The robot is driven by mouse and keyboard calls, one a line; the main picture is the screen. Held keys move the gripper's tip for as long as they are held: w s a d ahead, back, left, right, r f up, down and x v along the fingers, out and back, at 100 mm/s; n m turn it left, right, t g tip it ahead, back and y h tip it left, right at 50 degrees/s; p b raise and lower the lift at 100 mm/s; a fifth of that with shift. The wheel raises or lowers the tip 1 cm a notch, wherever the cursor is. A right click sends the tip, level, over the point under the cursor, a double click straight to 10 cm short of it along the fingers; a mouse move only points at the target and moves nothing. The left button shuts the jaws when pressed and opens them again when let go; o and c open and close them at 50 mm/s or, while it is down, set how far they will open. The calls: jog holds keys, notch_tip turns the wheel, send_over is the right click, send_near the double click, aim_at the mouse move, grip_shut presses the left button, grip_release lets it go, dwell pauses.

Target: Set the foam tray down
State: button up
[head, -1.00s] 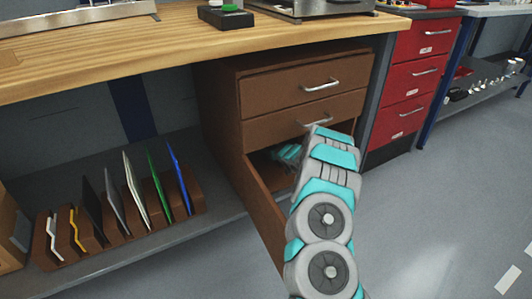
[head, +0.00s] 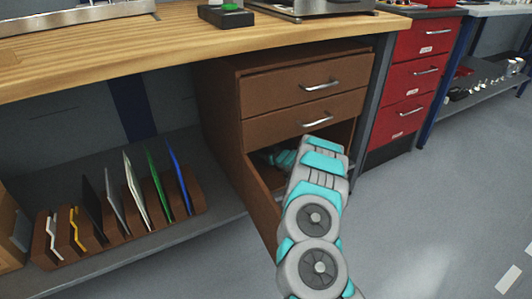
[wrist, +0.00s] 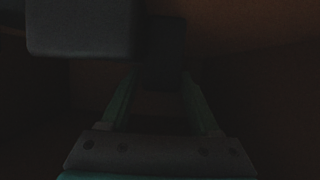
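My gripper (head: 284,158) reaches into the open lowest drawer (head: 262,200) of the brown cabinet, and my arm hides much of the opening. In the dark wrist view, the two fingers of my gripper (wrist: 161,80) stand apart, with their tips against the sides of a dark block, which looks like part of the foam tray (wrist: 164,45). A lighter grey block (wrist: 82,28) shows at upper left; I cannot tell whether it belongs to the tray. The tray cannot be made out in the head view. Whether it touches the drawer bottom is hidden.
Two closed drawers (head: 305,100) sit just above my gripper, under the wooden bench top (head: 200,45). A brown rack (head: 125,228) with several upright plates stands on the lower shelf at left. A red drawer unit (head: 410,75) stands at right. The floor (head: 440,200) is clear.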

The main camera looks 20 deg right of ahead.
jog(key=shift+o, duration=0.9)
jog(key=shift+r, duration=0.1)
jog(key=shift+s+d+r, duration=0.1)
jog(key=shift+s+r, duration=0.05)
jog(key=shift+s, duration=0.05)
jog(key=v, duration=1.1)
jog(key=shift+s, duration=0.25)
jog(key=shift+r, duration=0.1)
jog(key=shift+c, duration=0.4)
